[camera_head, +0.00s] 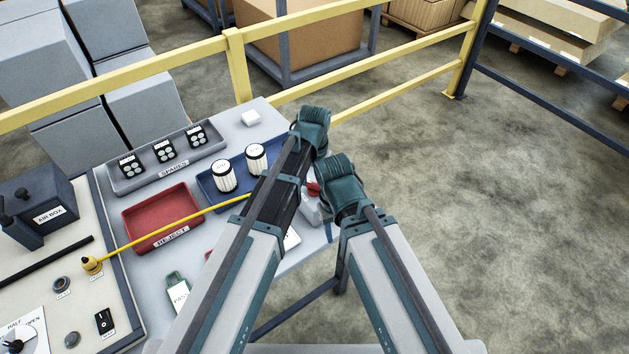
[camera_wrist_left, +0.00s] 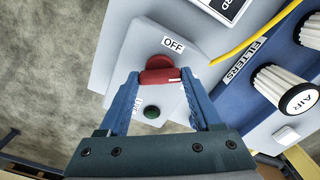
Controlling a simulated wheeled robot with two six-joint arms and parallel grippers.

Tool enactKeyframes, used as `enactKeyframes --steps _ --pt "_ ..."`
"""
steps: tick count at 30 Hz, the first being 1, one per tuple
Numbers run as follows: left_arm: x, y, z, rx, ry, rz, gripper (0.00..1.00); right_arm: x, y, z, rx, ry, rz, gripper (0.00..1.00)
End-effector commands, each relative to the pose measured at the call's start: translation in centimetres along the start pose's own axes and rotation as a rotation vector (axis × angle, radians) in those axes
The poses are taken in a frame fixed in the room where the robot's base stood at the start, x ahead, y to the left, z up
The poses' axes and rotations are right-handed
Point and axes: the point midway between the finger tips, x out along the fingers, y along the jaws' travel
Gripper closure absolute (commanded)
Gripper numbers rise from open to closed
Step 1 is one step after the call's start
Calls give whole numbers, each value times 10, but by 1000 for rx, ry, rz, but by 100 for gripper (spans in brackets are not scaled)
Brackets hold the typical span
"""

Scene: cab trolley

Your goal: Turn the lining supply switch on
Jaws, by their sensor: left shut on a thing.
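The switch is a pale grey box with a red rotary handle (camera_wrist_left: 160,77), seen in the left wrist view. An OFF label (camera_wrist_left: 173,45) sits just above the handle, and another label, partly covered, stands near the left finger. A green round button or lamp (camera_wrist_left: 152,112) is below the handle. My left gripper (camera_wrist_left: 160,84) is shut on the red handle, with one blue finger on each side. In the head view, a bit of the red handle (camera_head: 313,188) shows between my arms; most of the box is hidden. My right gripper is not visible.
The trolley top holds a red REJECT tray (camera_head: 160,219), a grey SPARES tray (camera_head: 168,167) and a blue tray with white filters (camera_head: 223,176). A yellow cable (camera_head: 180,222) crosses it. A yellow railing (camera_head: 240,70) stands behind. Open floor lies to the right.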

Motion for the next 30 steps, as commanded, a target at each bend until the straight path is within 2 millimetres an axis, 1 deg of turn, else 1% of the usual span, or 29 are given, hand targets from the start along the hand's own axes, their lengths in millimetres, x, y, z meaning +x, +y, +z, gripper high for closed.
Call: enactKeyframes --steps 6,15,21,30 --pt "0 0 0 198 0 0 90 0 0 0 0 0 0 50" --pt "0 0 0 420 0 0 90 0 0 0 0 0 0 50" --pt "0 0 0 514 0 0 90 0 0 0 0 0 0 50" --pt "0 0 0 577 0 0 90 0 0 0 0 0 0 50"
